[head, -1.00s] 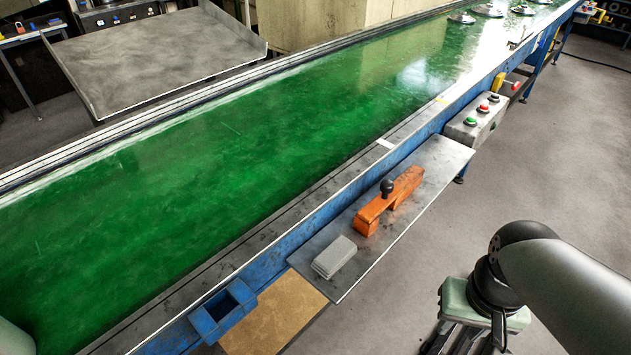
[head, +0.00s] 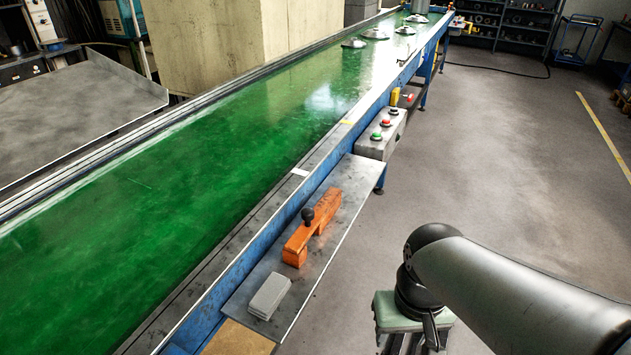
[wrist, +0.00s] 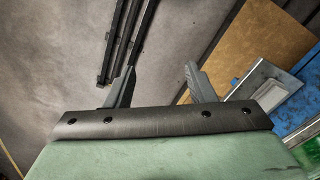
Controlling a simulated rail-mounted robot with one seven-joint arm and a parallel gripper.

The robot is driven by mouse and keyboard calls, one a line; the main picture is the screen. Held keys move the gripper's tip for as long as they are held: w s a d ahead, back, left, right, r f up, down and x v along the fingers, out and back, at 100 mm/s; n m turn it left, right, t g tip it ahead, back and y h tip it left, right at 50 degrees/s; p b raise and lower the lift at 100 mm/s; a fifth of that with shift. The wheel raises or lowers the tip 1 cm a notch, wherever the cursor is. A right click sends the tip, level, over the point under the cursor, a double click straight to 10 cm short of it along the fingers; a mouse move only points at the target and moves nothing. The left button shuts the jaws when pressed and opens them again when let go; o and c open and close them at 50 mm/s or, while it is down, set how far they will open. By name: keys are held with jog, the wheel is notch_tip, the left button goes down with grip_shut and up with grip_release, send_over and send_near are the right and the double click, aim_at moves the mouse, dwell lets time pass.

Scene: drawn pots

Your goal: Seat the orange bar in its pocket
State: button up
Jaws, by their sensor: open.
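The orange bar (head: 322,222) with a black knob (head: 308,214) on top lies on the grey metal side shelf (head: 310,276) along the conveyor in the head view. My gripper (head: 402,345) is right of the shelf and apart from the bar, over the floor, with its fingertips cut off by the lower edge. In the wrist view my gripper (wrist: 160,82) has its two fingers spread wide with nothing between them. The bar does not show in the wrist view. I cannot make out the pocket in the current views.
A stack of grey plates (head: 270,296) sits on the shelf near the bar. A button box (head: 382,134) stands beyond the shelf. The green conveyor (head: 180,195) runs along the left. A tan board (head: 240,340) shows at the bottom.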

jog(key=m+t+y, duration=0.6)
jog(key=m+y, duration=0.7)
jog(key=m, duration=1)
send_near(314, 214)
jog(key=shift+m, duration=0.3)
jog(key=p+x, duration=0.1)
jog(key=x, duration=0.6)
jog(key=shift+a, duration=0.1)
jog(key=shift+p+x, duration=0.75)
jog(key=shift+x, duration=2.4)
jog(key=shift+s+f, duration=0.1)
grip_shut()
